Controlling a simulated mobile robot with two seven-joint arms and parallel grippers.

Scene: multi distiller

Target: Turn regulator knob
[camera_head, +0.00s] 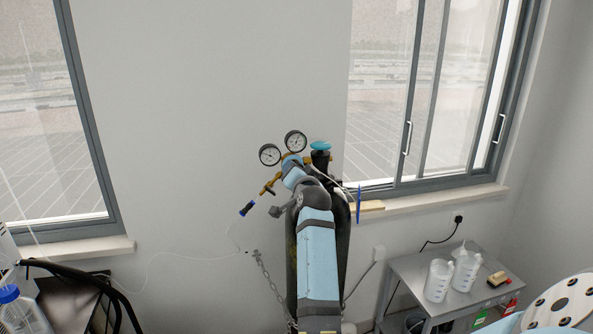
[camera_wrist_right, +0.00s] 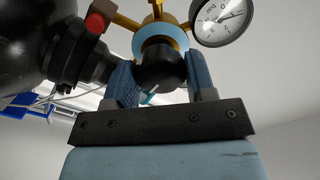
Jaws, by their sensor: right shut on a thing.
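The regulator with two round gauges (camera_head: 269,154) and brass fittings (camera_head: 270,185) sits at the top of a dark gas cylinder (camera_head: 341,262) in the head view. My right arm reaches up in front of the cylinder, and my right gripper (camera_head: 291,161) is at the regulator, hiding the knob there. In the right wrist view, the black regulator knob (camera_wrist_right: 160,66) is between the two blue fingers of my right gripper (camera_wrist_right: 161,80), which is shut on it. A brass body and one gauge (camera_wrist_right: 222,16) show just beyond. My left gripper is not in view.
A teal valve handle (camera_head: 320,146) tops the cylinder close to the right of my gripper. A chain (camera_head: 266,278) hangs at the cylinder's left. A grey table (camera_head: 409,272) with white bottles (camera_head: 438,281) stands at the right. Open wall space lies left of the gauges.

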